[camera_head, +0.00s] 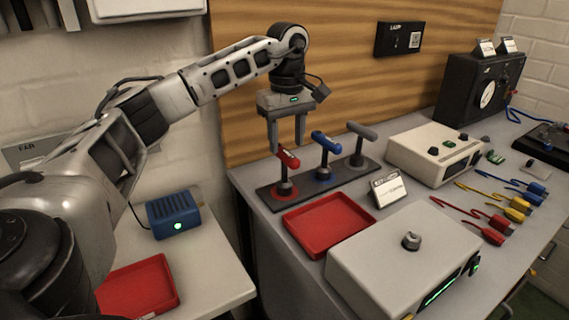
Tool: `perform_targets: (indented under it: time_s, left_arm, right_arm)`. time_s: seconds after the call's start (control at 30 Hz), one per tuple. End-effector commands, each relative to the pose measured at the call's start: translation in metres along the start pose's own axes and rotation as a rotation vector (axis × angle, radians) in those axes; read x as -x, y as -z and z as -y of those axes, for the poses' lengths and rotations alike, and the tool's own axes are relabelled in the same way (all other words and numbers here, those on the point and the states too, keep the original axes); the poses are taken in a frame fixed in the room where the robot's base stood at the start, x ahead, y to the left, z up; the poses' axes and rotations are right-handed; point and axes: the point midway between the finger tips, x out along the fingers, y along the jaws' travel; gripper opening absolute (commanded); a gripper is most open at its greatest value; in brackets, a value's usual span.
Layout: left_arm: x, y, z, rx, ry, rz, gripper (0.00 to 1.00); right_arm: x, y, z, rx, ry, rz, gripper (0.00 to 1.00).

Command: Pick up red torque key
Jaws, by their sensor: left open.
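The red torque key (287,161) stands upright at the left end of a dark rack (304,191), its T-handle on top. A blue torque key (325,145) and a grey torque key (359,142) stand to its right in the same rack. My left gripper (287,147) points down at the red key's handle, with its two fingers apart. The fingertips are at about the handle's height in the picture; I cannot tell whether they touch it. My right gripper does not show.
A red tray (337,236) lies in front of the rack, with a grey box with a knob (400,262) beside it. A small label card (388,189) stands right of the tray. A beige device (432,150) and coloured leads (470,222) are further right. A wooden panel (345,75) rises behind.

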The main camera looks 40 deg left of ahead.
Motion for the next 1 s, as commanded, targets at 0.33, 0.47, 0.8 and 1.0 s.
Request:
perform_targets:
  time_s: [0.33, 0.47, 0.8, 1.0]
  left_arm:
    - [-0.044, 0.0, 0.007, 0.0, 0.003, 0.001, 0.47]
    - [-0.047, 0.0, 0.007, 0.0, 0.0, 0.0, 0.47]
    - [-0.046, 0.0, 0.007, 0.0, 0.001, 0.0, 0.0]
    - [-0.045, 0.0, 0.006, 0.0, -0.001, 0.0, 0.0]
  right_arm:
    - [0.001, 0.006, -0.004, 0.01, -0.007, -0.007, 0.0]
    - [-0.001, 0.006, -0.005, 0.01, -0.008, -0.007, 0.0]
    - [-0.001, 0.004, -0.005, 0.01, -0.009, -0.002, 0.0]
    - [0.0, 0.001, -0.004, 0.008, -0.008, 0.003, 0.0]
